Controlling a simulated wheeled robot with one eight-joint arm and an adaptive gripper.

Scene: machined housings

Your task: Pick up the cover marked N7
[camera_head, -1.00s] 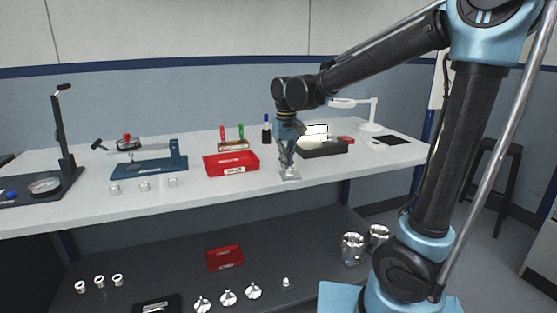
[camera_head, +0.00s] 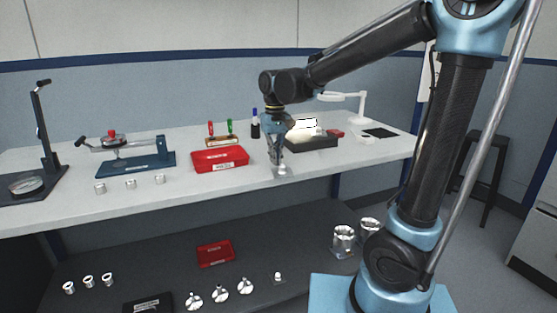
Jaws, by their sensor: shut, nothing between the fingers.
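No N7 marking is readable at this size, so I cannot tell which part is the cover. Several silver disc-shaped parts with raised centres lie on the dark lower shelf, among them a left disc (camera_head: 194,301), a middle disc (camera_head: 220,294) and a right disc (camera_head: 245,286). My gripper (camera_head: 277,165) points down over the front of the bench top, with its fingers shut and empty. A small light metal plate (camera_head: 285,173) lies right under the fingertips. I cannot tell whether they touch it.
A red tray (camera_head: 220,159), a blue fixture (camera_head: 137,163) and a black box (camera_head: 312,143) stand on the bench (camera_head: 230,183). Small silver cylinders (camera_head: 131,184) line its front left. Below are a red bin (camera_head: 215,253), large silver housings (camera_head: 344,238) and small rings (camera_head: 88,282).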

